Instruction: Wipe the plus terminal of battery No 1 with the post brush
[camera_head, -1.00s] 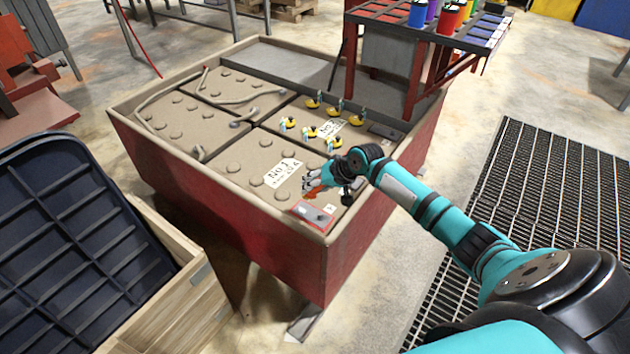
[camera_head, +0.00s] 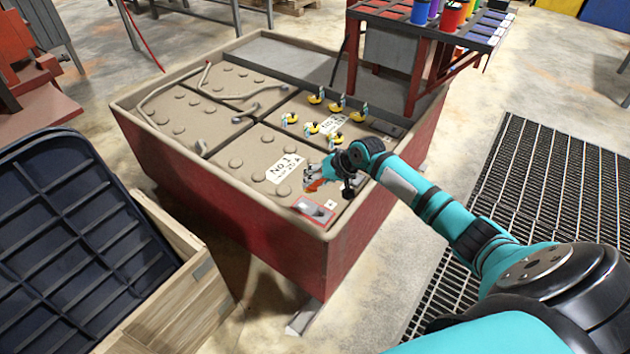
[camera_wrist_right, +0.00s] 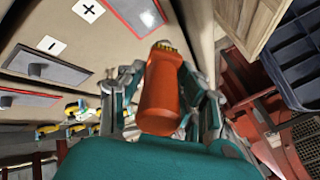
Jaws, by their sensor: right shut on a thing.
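Battery No 1 (camera_head: 236,166) is the front block in the red-sided tray, with a white "No 1" label (camera_head: 285,169). Its plus terminal, a grey metal piece in a red-edged frame (camera_head: 314,209), lies at the near corner. In the right wrist view the terminal (camera_wrist_right: 149,18) shows at the top, beside the plus sign (camera_wrist_right: 88,10). My right gripper (camera_head: 316,180) is shut on the orange post brush (camera_wrist_right: 160,92), above the battery top and just behind the terminal. The brush tip is mostly hidden; I cannot tell whether it touches anything. My left gripper is not in view.
Several yellow-and-teal pieces (camera_head: 311,128) stand on the neighbouring battery. A red-legged rack with coloured cups (camera_head: 452,17) stands at the back right. A dark ribbed bin (camera_head: 70,240) and wooden crate are at the left. The tray's rim (camera_head: 255,207) is raised.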

